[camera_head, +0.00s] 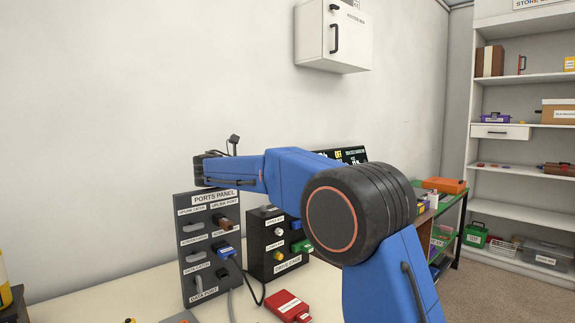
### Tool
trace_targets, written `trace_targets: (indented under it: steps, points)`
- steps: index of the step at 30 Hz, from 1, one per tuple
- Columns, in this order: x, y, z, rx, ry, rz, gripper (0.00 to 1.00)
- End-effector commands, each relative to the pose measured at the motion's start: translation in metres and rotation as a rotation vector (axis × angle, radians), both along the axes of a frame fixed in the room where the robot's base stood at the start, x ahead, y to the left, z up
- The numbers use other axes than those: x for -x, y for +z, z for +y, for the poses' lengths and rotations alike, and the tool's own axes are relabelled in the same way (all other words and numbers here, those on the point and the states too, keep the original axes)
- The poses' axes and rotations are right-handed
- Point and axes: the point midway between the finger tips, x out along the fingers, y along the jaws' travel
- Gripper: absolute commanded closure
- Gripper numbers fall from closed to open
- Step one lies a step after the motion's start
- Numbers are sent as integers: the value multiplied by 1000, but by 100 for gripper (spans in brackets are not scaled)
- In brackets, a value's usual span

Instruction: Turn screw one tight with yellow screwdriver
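My blue arm crosses the middle of the view and reaches left to above the ports panel. Its wrist end sits at the panel's top edge. The small dark end of my gripper (234,142) shows only partly there, against the wall. Its fingers cannot be made out, so I cannot tell if it is open or holds anything. No screw one can be made out in this view. No yellow screwdriver can be identified for sure. A black and yellow object (5,297) is cut off at the left edge, and I cannot tell what it is.
The grey ports panel (192,285) and a black box with coloured plugs (257,246) stand on the pale table (105,293). A red labelled item (288,306) lies in front. A white wall cabinet (333,36) hangs above. Shelves (515,207) stand at the right.

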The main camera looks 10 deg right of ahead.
Motion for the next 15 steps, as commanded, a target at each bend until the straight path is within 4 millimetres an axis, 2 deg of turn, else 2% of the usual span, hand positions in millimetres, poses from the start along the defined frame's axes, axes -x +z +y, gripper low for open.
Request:
trace_targets:
  steps: [1, 15]
  points:
    - [-2, -7, 2, 8, 0, 14, 100]
    - [-1, 4, 1, 5, -1, 9, 100]
